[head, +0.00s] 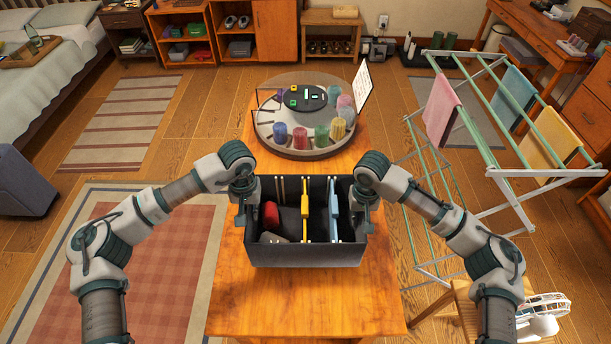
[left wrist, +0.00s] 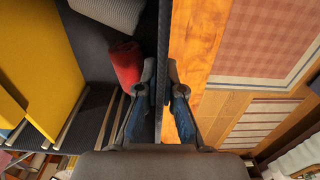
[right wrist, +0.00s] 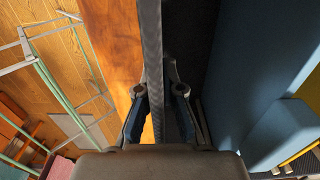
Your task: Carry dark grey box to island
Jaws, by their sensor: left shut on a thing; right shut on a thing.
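The dark grey box (head: 306,254) is open-topped and sits over the orange wooden table (head: 308,305); I cannot tell whether it touches the top. Inside it are a red rolled item (head: 271,214), a yellow divider-like piece (head: 304,212), a light blue piece (head: 333,212) and a grey item at the bottom left. My left gripper (head: 250,200) is shut on the box's left wall, which runs between its fingers in the left wrist view (left wrist: 161,95). My right gripper (head: 364,200) is shut on the right wall, also between the fingers in the right wrist view (right wrist: 154,95).
A round clear-covered tray (head: 300,154) with several coloured cups stands on the table behind the box. A green-railed drying rack (head: 480,140) with cloths stands at the right. A stool with a white fan (head: 541,318) is at the lower right. Rugs lie on the left floor.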

